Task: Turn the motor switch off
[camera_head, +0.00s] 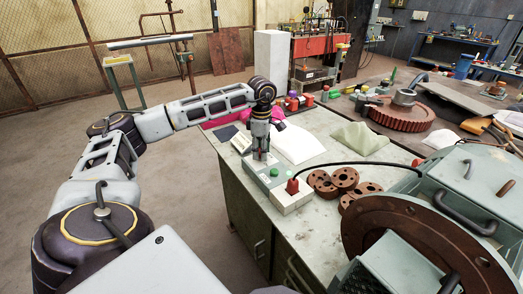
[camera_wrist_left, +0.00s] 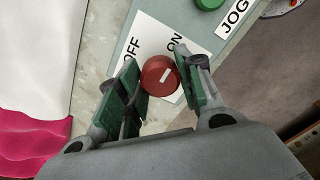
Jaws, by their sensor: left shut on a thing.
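The motor switch is a round red knob (camera_wrist_left: 160,76) with a white mark, on a grey-green control box (camera_head: 256,171) at the table's near left edge. In the left wrist view the white label plate (camera_wrist_left: 150,40) reads OFF on the left and ON on the right. The white mark slants up and right, toward the ON side. My left gripper (camera_head: 261,156) points down over the box, its green-padded fingers (camera_wrist_left: 163,84) on both sides of the knob and shut on it. In the head view the gripper hides the knob. My right gripper is not in view.
A green button (camera_wrist_left: 208,3) sits by the JOG label. A white box with a red plug (camera_head: 292,187) and black cable adjoins the control box. Brown flanged rings (camera_head: 335,181) and a large pipe housing (camera_head: 478,185) lie to the right. White and pink cloths (camera_head: 297,144) lie behind.

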